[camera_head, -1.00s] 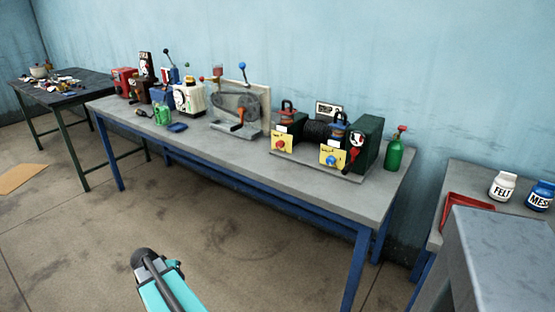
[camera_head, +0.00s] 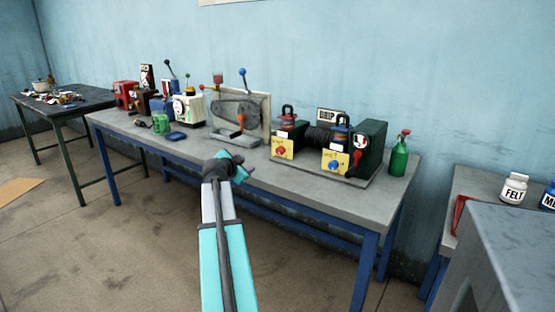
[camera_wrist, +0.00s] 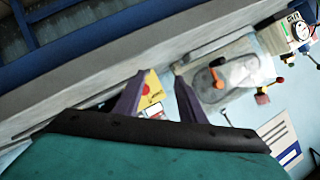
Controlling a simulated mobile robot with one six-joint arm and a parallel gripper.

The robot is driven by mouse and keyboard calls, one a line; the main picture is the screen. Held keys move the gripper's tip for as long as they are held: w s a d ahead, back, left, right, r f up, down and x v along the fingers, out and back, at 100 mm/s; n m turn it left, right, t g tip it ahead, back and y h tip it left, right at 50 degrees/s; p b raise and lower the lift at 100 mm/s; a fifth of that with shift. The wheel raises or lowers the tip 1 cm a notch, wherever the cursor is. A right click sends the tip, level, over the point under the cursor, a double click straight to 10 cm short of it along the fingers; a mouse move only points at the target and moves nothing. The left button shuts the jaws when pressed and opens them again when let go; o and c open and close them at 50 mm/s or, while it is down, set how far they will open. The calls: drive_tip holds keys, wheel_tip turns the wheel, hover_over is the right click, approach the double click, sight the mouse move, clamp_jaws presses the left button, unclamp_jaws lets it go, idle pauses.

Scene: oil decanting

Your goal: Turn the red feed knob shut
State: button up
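A red knob (camera_head: 281,151) sits on a yellow panel (camera_head: 290,146) at the left of the machine on the grey bench. In the wrist view the red knob (camera_wrist: 146,88) shows on its yellow panel between my fingers, beyond their tips. My gripper (camera_head: 245,169) is in front of the bench, left of the knob and apart from it. In the wrist view my gripper (camera_wrist: 157,76) has its two fingers spread, with nothing between them. The knob's exact turn is too small to read.
A blue knob (camera_head: 335,165) on a second yellow panel is to the right. A green bottle (camera_head: 399,158) stands at the bench's right end. A grey machine with an orange handle (camera_head: 238,131) is left of the panels. The bench front (camera_head: 330,195) is clear.

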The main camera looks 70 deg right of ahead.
sight(279, 151)
drive_tip(key=shift+m+g+h, duration=0.5)
drive_tip(key=shift+m+g, duration=0.1)
drive_tip(key=shift+m, duration=0.2)
drive_tip(key=s+d+r, duration=0.1)
drive_tip(key=s, duration=0.1)
drive_tip(key=s+d+r, duration=0.1)
drive_tip(key=s, duration=0.1)
drive_tip(key=s+d+r+b, duration=0.1)
drive_tip(key=s+r, duration=0.1)
drive_tip(key=s, duration=0.1)
drive_tip(key=shift+s+d, duration=0.1)
drive_tip(key=shift+d, duration=0.2)
drive_tip(key=shift+d+f, duration=0.1)
drive_tip(key=shift+d, duration=0.05)
drive_tip(key=shift+x, duration=6.7)
drive_tip(key=c, duration=0.7)
drive_tip(key=shift+s+a+f, duration=0.1)
drive_tip(key=shift+a, duration=0.15)
drive_tip(key=shift+c, duration=0.3)
drive_tip(key=shift+d, duration=0.2)
